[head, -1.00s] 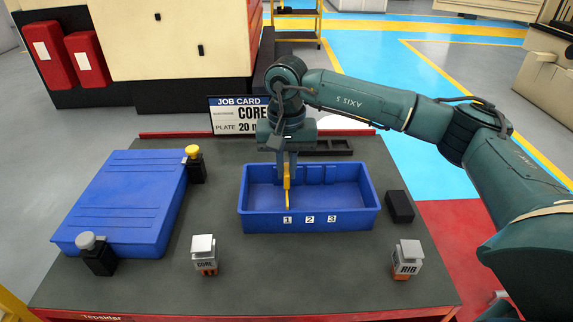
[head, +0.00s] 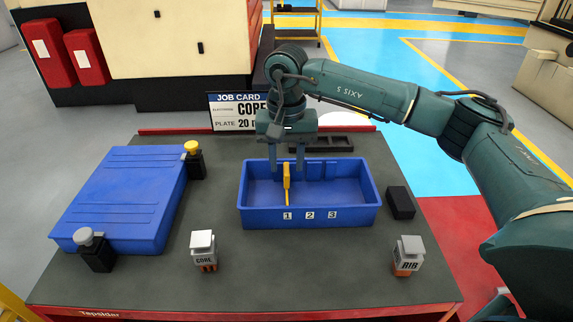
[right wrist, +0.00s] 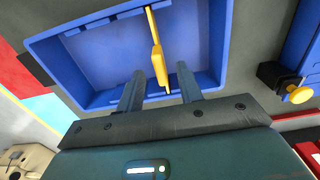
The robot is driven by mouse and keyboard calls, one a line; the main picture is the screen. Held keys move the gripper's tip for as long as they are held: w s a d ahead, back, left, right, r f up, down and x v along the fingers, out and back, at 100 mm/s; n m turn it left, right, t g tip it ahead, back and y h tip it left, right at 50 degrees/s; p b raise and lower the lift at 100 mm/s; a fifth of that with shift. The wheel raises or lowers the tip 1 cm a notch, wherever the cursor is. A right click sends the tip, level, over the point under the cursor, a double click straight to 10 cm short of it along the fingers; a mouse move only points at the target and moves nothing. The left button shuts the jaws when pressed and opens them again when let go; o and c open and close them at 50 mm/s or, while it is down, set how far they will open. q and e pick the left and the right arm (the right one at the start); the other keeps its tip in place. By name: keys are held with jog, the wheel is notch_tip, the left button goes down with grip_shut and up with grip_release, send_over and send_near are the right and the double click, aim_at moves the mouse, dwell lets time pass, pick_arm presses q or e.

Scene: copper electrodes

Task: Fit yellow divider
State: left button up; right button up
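The yellow divider (head: 287,183) stands in the blue bin (head: 257,218), in line with the label 1 on the bin's front wall. It also shows in the right wrist view (right wrist: 157,55), spanning the bin. Whether its edges sit in slots is too small to tell. My right gripper (head: 286,164) is open above the bin, with one finger to each side of the divider's top and clear of it. In the right wrist view the open fingers (right wrist: 159,86) hold nothing. My left gripper is not in view.
A blue lidded box (head: 125,195) lies at the left, with a yellow-knobbed post (head: 194,160) and a grey-knobbed post (head: 94,250). CORE (head: 204,251) and RIB (head: 407,256) electrodes stand in front. A black block (head: 400,203) is right of the bin. The job card (head: 240,112) stands behind.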

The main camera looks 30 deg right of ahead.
notch_tip(320, 180, up, 11)
jog(key=shift+r, duration=0.2)
dwell(0.4)
